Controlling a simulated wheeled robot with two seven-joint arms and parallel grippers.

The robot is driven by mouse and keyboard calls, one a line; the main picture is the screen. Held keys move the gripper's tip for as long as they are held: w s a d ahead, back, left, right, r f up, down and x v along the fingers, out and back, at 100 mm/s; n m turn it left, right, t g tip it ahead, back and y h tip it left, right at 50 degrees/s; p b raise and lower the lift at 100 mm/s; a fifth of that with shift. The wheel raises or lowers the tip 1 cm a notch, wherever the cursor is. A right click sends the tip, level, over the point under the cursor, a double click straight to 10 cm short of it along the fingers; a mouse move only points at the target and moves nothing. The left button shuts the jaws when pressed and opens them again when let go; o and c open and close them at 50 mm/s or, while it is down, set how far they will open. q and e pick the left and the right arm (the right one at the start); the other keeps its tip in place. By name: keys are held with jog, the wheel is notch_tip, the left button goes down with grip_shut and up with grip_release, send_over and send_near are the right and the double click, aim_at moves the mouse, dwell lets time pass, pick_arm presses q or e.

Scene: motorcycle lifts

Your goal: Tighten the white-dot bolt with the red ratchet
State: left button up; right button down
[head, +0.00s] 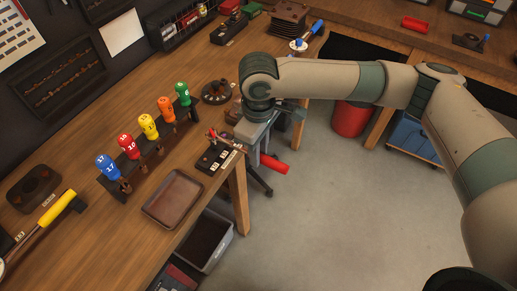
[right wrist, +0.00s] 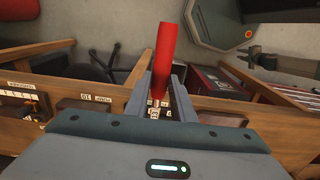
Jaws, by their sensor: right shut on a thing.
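The red ratchet shows its red handle (head: 275,165) beside the bench edge in the head view; it also shows upright in the middle of the right wrist view (right wrist: 164,52). My right gripper (head: 260,152) is shut on it, with the two fingers (right wrist: 162,92) on either side of its lower end in the wrist view. The ratchet's head is mostly hidden by the gripper. I cannot make out the white-dot bolt in either view. My left gripper is not in view.
A rack (head: 140,160) of several numbered coloured handles stands on the wooden bench. A black labelled block (head: 215,157) sits near the bench edge, close to my right gripper. An empty brown tray (head: 173,199) lies nearer.

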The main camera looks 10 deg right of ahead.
jog(key=shift+f+p, duration=0.45)
jog(key=shift+p, duration=0.85)
dwell(2.6)
jog(key=shift+s+a+r+m+p, duration=0.2)
jog(key=shift+s+a+m+p, duration=0.3)
jog(key=shift+p, duration=0.65)
jog(key=s+a+m+p, duration=0.1)
jog(key=p, duration=0.1)
jog(key=shift+s+a+f+m+p, duration=0.15)
jog(key=shift+s+a+m+p, duration=0.15)
jog(key=shift+m+p, duration=0.1)
jog(key=shift+s+a+m, duration=0.5)
jog(key=shift+a+m, duration=0.25)
jog(key=shift+a, duration=0.05)
jog(key=shift+s+a+m, duration=0.5)
jog(key=shift+a+m, duration=0.25)
